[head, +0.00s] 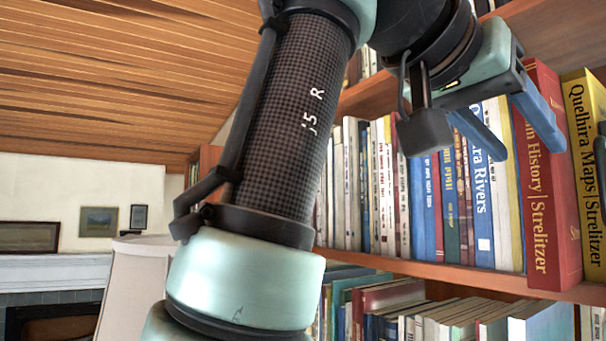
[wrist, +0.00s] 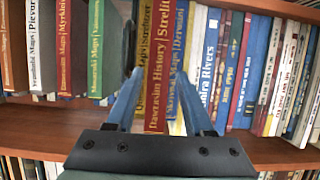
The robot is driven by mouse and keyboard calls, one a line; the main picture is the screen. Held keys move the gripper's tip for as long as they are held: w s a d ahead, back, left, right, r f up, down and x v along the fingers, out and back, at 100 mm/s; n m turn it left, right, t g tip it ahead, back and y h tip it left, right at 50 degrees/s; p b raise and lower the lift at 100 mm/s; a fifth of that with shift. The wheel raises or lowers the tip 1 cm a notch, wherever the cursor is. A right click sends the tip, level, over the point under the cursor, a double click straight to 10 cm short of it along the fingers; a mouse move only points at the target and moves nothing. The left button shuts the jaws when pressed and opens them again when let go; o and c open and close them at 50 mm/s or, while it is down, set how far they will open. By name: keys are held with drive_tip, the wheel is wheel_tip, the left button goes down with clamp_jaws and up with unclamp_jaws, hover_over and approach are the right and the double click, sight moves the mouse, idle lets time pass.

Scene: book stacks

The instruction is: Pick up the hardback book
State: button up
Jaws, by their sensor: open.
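A thick red hardback book (head: 545,190) with gold lettering, reading "History | Strelitzer", stands upright on the wooden shelf in the head view. It also shows in the wrist view (wrist: 157,75), spine toward me, between my two blue fingers. My gripper (head: 528,150) is open in front of the row, its fingers pointing at the books. In the wrist view my gripper (wrist: 158,105) has one finger on each side of the red spine. I cannot tell whether the fingers touch it. The other books are not clearly named as hardback.
A yellow book (head: 584,130) stands right beside the red one in the head view. Blue and white books (head: 480,200) fill the other side. The shelf board (head: 450,273) runs below, with more books (head: 420,315) underneath. A lampshade (head: 135,290) stands at left.

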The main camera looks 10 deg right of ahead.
sight(547, 166)
drive_tip(key=shift+x, duration=0.95)
drive_tip(key=shift+w+d+p, duration=0.1)
drive_tip(key=shift+d+p, duration=0.45)
drive_tip(key=shift+p, duration=0.2)
drive_tip(key=p+x, duration=0.2)
drive_tip(key=x, duration=0.1)
drive_tip(key=shift+w+d, duration=0.1)
drive_tip(key=shift+w+d+f, duration=0.15)
drive_tip(key=shift+d+f, duration=0.15)
drive_tip(key=shift+d, duration=0.15)
drive_tip(key=shift+a, duration=0.15)
drive_tip(key=shift+c, duration=1.2)
clamp_jaws()
drive_tip(key=shift+r, duration=0.15)
